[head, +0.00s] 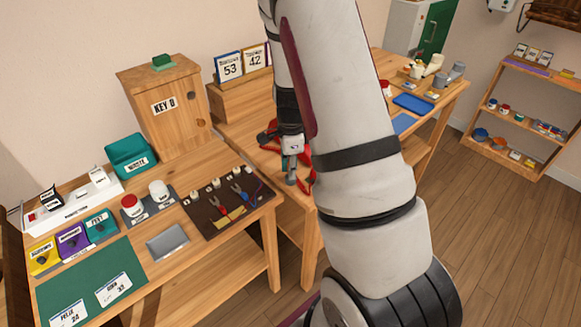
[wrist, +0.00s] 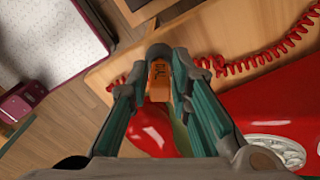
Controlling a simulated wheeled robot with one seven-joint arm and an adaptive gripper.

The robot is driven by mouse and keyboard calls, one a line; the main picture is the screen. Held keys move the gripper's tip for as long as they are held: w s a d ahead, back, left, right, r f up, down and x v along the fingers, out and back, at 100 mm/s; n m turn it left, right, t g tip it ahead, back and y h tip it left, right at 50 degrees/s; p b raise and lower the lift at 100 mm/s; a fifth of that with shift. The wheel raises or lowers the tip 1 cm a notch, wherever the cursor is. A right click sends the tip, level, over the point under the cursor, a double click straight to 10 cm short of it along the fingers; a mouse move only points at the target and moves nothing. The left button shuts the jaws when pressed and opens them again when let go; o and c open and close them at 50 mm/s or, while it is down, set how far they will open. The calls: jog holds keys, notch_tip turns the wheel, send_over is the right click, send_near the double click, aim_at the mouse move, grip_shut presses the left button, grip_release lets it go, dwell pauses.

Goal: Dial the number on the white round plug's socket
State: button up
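A red dial phone (wrist: 262,120) lies at the right in the wrist view, with its pale round dial (wrist: 276,150) at the lower right edge. Red parts of it show beside my arm in the head view (head: 268,135). My gripper (wrist: 160,85) has its fingers around an orange piece marked "DIAL" and appears shut on this dial tool (wrist: 158,72). It is beside the phone in the head view (head: 291,160), apart from the dial. I cannot make out a white round plug or its socket number.
A red coiled cord (wrist: 262,58) crosses the wooden table. A dark board (head: 228,208) with small white pieces and coloured-handled tools lies on the left bench. Cards "53" (head: 229,66) and "42" (head: 255,57) stand behind. My arm hides much of the phone table.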

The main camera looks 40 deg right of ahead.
jog(key=shift+o, duration=0.6)
jog(key=shift+r, duration=0.25)
notch_tip(320, 180, up, 12)
jog(key=shift+f, duration=0.25)
jog(key=shift+a+r, duration=0.1)
